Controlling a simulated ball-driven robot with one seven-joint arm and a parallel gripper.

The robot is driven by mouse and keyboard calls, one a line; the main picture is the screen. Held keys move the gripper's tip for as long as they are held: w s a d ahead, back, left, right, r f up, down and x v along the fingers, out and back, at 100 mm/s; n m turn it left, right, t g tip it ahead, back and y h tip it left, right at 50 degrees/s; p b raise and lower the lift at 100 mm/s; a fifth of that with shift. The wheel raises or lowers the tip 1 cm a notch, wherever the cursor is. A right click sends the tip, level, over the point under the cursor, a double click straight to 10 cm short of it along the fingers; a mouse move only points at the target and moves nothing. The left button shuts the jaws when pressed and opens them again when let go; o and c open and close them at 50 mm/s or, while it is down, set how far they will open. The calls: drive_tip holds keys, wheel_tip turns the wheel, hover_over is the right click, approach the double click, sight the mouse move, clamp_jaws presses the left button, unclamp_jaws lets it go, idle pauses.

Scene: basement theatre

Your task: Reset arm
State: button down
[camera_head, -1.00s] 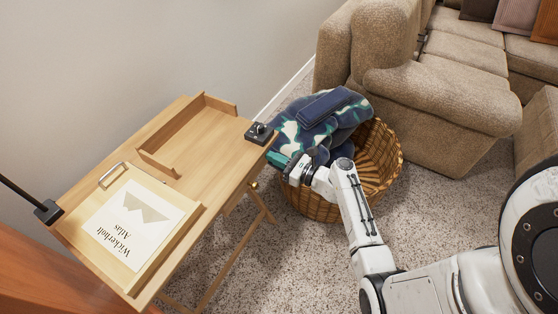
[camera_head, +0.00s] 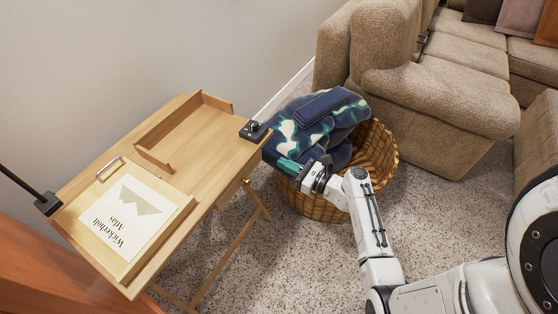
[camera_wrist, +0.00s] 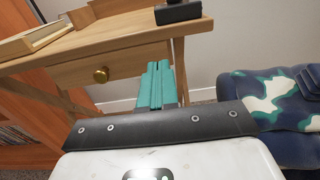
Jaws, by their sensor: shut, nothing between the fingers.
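My gripper (camera_head: 287,164) has teal fingers and is in front of the basket, just right of the desk's near right corner, at the edge of the blanket in the head view. In the wrist view my gripper (camera_wrist: 158,70) shows its two teal fingers together, with nothing between them. It points toward the wooden desk (camera_head: 215,130), whose drawer with a brass knob (camera_wrist: 101,75) is ahead and to the left. My white arm reaches in from the lower right.
A wicker basket (camera_head: 377,160) holds a blue, green and white patterned blanket (camera_head: 345,115). A beige sofa (camera_head: 440,95) stands behind at right. Carpet is open in front of the basket.

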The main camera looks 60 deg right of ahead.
drive_tip(key=s, duration=0.7)
drive_tip(key=shift+s+d, duration=0.15)
drive_tip(key=shift+d, duration=0.1)
drive_tip(key=s+a+n+g+y+p, duration=0.3)
drive_tip(key=a+n+g+y+p, duration=0.3)
drive_tip(key=a+n+g, duration=0.95)
drive_tip(key=s+a+r+n+h+p, duration=0.2)
drive_tip(key=r+n, duration=0.4)
drive_tip(key=n, duration=0.4)
drive_tip(key=s+a+r+n+g+h+p, duration=0.1)
drive_tip(key=s+r+n+h, duration=0.3)
drive_tip(key=n, duration=0.5)
drive_tip(key=s+a+r, duration=0.1)
drive_tip(key=s+r, duration=0.1)
drive_tip(key=s, duration=0.1)
drive_tip(key=shift+s+a+n+h+p, duration=0.2)
drive_tip(key=shift+a+n+h+p, duration=0.05)
drive_tip(key=shift+n+h+p, duration=0.15)
drive_tip(key=shift+g, duration=0.25)
